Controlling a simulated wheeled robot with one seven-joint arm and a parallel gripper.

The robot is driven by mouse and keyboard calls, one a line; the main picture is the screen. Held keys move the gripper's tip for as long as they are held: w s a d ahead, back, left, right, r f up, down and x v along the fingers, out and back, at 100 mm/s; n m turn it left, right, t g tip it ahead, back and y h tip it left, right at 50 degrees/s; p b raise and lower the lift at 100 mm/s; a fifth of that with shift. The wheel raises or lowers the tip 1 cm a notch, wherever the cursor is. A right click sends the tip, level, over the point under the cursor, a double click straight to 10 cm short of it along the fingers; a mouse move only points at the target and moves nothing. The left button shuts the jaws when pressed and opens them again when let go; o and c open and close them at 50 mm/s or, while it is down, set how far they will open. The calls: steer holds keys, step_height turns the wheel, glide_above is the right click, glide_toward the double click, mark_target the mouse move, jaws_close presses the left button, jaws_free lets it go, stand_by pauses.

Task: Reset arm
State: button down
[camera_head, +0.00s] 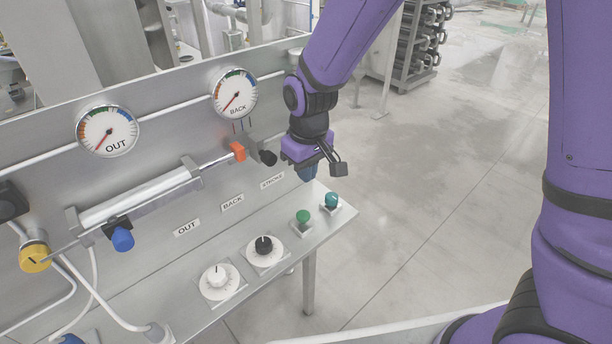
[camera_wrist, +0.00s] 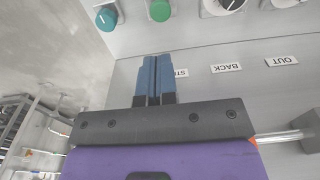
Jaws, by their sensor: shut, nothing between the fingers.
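My purple arm reaches in from the upper right of the head view. My gripper (camera_head: 308,174) hangs at the right end of the metal panel, above and behind the green button (camera_head: 303,216) and the teal knob (camera_head: 331,200). In the wrist view the blue fingers of my gripper (camera_wrist: 154,62) are together with nothing between them. They overlap the partly covered STROKE label (camera_wrist: 181,72). The green button (camera_wrist: 159,10) and the teal knob (camera_wrist: 106,18) lie beyond the fingertips, apart from them.
The panel carries two gauges, OUT (camera_head: 107,131) and BACK (camera_head: 235,94), and a cylinder (camera_head: 140,198) with an orange piece (camera_head: 237,151) near my gripper. Open floor (camera_head: 440,180) lies to the right.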

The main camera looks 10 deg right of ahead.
steer(key=shift+d, duration=0.1)
stand_by(0.3)
steer(key=s+d+r+m+t, duration=0.1)
steer(key=s+d+r+m, duration=0.1)
steer(key=d+r, duration=0.5)
steer(key=s+d+r+m+t, duration=0.1)
steer(key=s+d+r, duration=0.2)
steer(key=d+r, duration=0.45)
steer(key=s+d+r+m+t, duration=0.1)
steer(key=s+d+r+m, duration=0.1)
steer(key=s+d+r, duration=0.2)
steer(key=s+d+r+m+t, duration=0.1)
steer(key=s+d+r, duration=0.3)
steer(key=s, duration=0.6)
steer(key=shift+s+d+r+m+t, duration=0.25)
steer(key=shift+d+r+m+t, duration=0.15)
steer(key=shift+r, duration=0.2)
steer(key=shift+a, duration=0.15)
stand_by(0.6)
